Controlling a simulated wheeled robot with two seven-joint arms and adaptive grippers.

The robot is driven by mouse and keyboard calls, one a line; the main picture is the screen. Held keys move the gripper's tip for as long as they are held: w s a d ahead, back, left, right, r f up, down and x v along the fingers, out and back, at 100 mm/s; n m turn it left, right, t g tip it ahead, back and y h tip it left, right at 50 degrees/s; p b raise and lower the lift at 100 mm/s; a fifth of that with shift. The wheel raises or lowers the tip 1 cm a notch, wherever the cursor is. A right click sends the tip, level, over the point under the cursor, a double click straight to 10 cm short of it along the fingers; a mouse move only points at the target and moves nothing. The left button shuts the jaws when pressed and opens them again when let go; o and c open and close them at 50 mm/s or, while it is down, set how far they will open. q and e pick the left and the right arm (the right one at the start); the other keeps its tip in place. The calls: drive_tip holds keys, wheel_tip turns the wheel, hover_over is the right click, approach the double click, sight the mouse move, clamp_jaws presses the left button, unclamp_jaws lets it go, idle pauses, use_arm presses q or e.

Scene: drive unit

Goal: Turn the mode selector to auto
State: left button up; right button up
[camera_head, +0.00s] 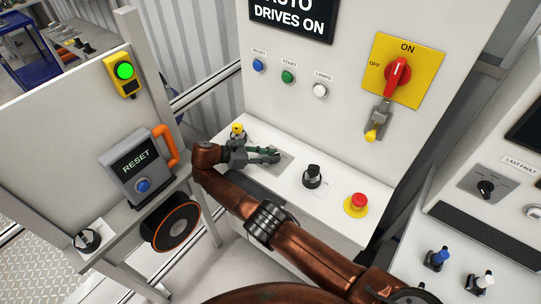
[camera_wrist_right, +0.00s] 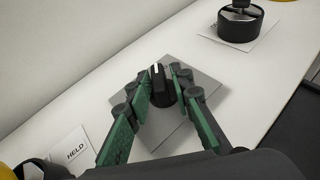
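The mode selector appears to be the black knob (camera_wrist_right: 161,88) with a white mark, on a square grey plate (camera_wrist_right: 190,124) in the wrist view. In the head view my right gripper (camera_head: 277,155) hides the knob, and part of the grey plate (camera_head: 284,161) shows. In the wrist view the green-padded fingers of my right gripper (camera_wrist_right: 162,84) stand on both sides of the knob and look closed against it. The black display (camera_head: 291,18) reads "AUTO DRIVES ON". My left gripper is not in view.
A second black knob (camera_head: 312,176) and a red mushroom button (camera_head: 357,202) stand right of the gripper on the white ledge. A yellow-topped item (camera_head: 237,131) is close behind the wrist.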

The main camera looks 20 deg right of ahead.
sight(271, 155)
drive_tip(key=shift+o, duration=0.6)
drive_tip(key=shift+r, duration=0.25)
wheel_tip(271, 155, up, 10)
drive_tip(key=shift+f, duration=0.25)
drive_tip(key=shift+f, duration=0.1)
